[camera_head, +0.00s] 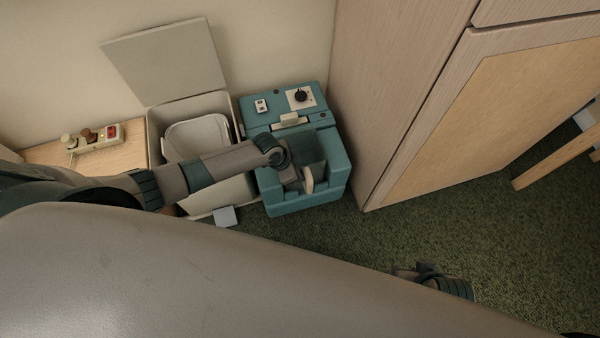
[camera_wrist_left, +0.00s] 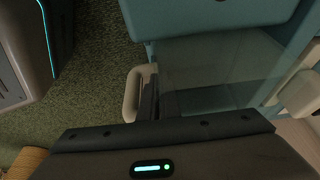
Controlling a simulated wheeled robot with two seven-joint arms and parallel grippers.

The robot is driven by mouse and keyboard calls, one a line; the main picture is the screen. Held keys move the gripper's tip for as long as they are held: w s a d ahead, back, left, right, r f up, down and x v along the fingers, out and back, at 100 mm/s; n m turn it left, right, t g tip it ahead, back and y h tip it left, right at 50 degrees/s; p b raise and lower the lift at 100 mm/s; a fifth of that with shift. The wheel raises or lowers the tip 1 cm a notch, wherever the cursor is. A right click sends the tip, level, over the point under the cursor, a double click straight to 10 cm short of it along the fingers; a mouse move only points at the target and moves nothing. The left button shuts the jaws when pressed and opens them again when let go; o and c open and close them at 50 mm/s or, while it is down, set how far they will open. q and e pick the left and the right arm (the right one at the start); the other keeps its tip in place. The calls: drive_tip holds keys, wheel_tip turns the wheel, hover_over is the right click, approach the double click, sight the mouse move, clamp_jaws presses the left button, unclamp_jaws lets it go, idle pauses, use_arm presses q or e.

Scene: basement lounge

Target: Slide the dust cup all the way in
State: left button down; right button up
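The teal machine (camera_head: 335,165) stands on the carpet in the head view, with a control knob on top; its teal body (camera_wrist_left: 210,20) also shows in the left wrist view. The see-through dust cup (camera_wrist_left: 215,75) sits at its front, and how far in it is cannot be told. The cup's cream handle (camera_wrist_left: 131,96) sticks out at the left in the wrist view. My left gripper (camera_wrist_left: 150,98) is at the handle, its dark fingers close together between handle and cup. Whether they pinch part of the handle is unclear. In the head view my left gripper (camera_head: 293,178) hides part of the cup.
A pale bin (camera_head: 240,200) with a raised lid (camera_head: 170,60) stands left of the machine. A wooden cabinet (camera_head: 400,100) stands close on its right. A power strip (camera_head: 100,140) lies on a low wooden surface. Green carpet (camera_head: 440,230) is open in front of the cabinet.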

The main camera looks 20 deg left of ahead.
use_arm(q)
drive_tip(key=shift+f, duration=0.15)
drive_tip(key=c, duration=1.9)
unclamp_jaws()
